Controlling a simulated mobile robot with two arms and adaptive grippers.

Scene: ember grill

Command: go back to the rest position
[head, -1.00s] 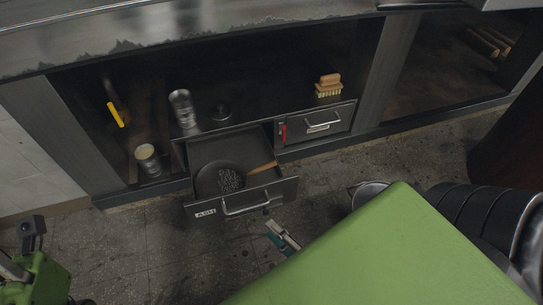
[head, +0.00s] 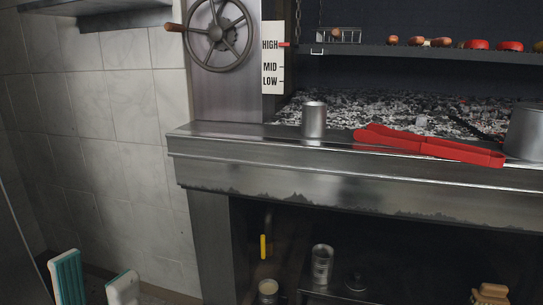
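My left gripper (head: 96,282) shows at the bottom left of the head view. Its two teal-and-white fingertips stand apart with nothing between them. It is open, in front of the white tiled wall and away from the grill. My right gripper is out of view.
A metal can (head: 314,120) and red tongs (head: 430,146) lie along the grill's steel ledge (head: 330,168), before the coals (head: 390,112). A handwheel (head: 221,33) is beside a HIGH/MID/LOW plate (head: 273,58). A can (head: 322,264) and a brush (head: 490,293) are below.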

